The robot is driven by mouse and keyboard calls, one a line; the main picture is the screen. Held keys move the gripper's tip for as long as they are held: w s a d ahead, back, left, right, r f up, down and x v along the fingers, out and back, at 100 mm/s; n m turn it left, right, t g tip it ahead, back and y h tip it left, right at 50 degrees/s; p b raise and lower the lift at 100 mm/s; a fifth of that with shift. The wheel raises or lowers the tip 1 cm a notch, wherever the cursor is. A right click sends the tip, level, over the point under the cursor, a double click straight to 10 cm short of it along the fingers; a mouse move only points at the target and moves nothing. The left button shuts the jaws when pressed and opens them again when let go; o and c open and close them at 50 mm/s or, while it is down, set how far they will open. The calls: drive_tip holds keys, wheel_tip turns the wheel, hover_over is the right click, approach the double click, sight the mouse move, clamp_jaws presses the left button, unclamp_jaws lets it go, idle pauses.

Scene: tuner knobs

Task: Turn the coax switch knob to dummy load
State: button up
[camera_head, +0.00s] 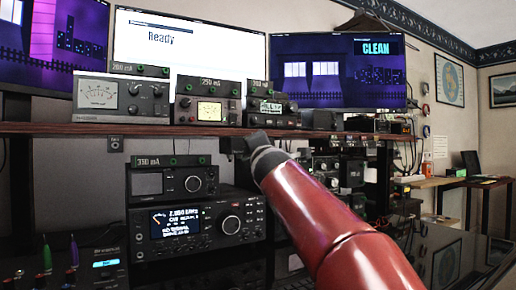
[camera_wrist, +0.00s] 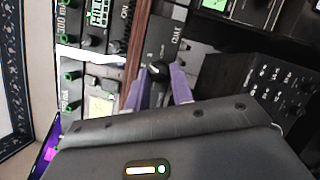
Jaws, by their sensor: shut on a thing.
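The coax switch knob (camera_wrist: 157,71) is a small black knob with a light pointer mark, on a dark panel (camera_wrist: 168,38) in the wrist view. Some lettering on the panel shows but is too small to read surely. My gripper (camera_wrist: 160,84) has its two purple fingers on either side of the knob, shut on it. In the head view my gripper (camera_head: 250,145) is at the shelf's front edge, at the end of my red arm. There the knob is hidden behind it.
A brown shelf (camera_head: 60,128) carries several meters and tuners, with monitors behind. Below it stand a radio with a lit display (camera_head: 175,222) and a smaller unit (camera_head: 147,184). More black equipment (camera_wrist: 270,85) is close on the right in the wrist view.

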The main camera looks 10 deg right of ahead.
drive_tip(key=shift+r+m+g+p, duration=0.2)
drive_tip(key=shift+m+g+p, duration=0.5)
drive_tip(key=shift+m+p, duration=1.15)
drive_tip(key=shift+r+m+g+p, duration=0.15)
drive_tip(key=shift+m+g+p, duration=0.55)
drive_tip(key=shift+m+p, duration=1.15)
drive_tip(key=shift+r+m+g+p, duration=0.2)
drive_tip(key=shift+m+g+p, duration=0.5)
drive_tip(key=shift+m+p, duration=1.1)
drive_tip(key=shift+f+p, duration=0.1)
drive_tip(key=shift+p, duration=0.4)
drive_tip(key=o, duration=1)
drive_tip(key=s, duration=0.2)
drive_tip(key=s+r+b, duration=0.1)
drive_tip(key=s, duration=0.4)
drive_tip(key=shift+s+r, duration=0.3)
drive_tip(key=shift+s, duration=0.05)
